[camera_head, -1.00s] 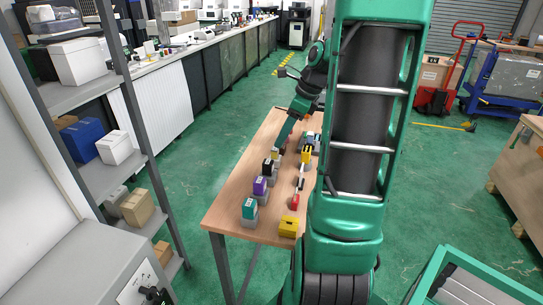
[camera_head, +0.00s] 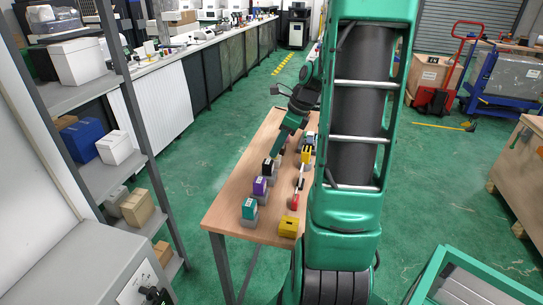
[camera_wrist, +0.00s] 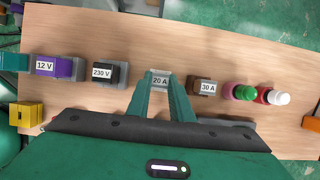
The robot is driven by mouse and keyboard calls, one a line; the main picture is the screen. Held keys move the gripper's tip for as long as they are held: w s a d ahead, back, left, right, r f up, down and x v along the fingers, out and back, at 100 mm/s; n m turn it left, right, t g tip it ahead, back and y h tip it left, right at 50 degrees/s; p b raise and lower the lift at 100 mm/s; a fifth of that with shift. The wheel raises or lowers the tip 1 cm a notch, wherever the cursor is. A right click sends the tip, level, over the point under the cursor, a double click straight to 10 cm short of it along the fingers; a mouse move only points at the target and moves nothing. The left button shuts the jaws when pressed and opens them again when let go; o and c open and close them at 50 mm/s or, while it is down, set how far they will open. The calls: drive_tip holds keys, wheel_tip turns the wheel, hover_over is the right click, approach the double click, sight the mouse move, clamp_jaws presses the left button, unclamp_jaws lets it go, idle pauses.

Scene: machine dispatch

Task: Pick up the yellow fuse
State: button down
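A block labelled "20 A" (camera_wrist: 160,80) lies between the fingertips of my gripper (camera_wrist: 160,85) in the wrist view. Its body colour is mostly hidden there, so I cannot tell for sure that it is the yellow fuse. The green fingers flank it on both sides; whether they press on it is unclear. In the head view my gripper (camera_head: 276,154) points down at the row of blocks on the wooden table (camera_head: 226,207) and hides this spot. A yellow and black item (camera_head: 306,155) stands to its right, and a yellow box (camera_head: 288,227) at the near end.
In the wrist view, a "230 V" black block (camera_wrist: 103,74) and "12 V" purple block (camera_wrist: 45,66) are left of the fingers. A "30 A" brown block (camera_wrist: 208,87), a green button (camera_wrist: 244,93) and a red-and-white one (camera_wrist: 278,98) are right.

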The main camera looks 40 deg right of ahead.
drive_tip(key=shift+r, duration=0.15)
wheel_tip(320, 180, up, 4)
drive_tip(key=shift+f, duration=0.1)
drive_tip(key=s+a+r, duration=0.3)
drive_tip(key=a+r, duration=0.4)
drive_tip(key=a, duration=0.4)
drive_tip(key=shift+s, duration=0.2)
drive_tip(key=shift+a, duration=0.15)
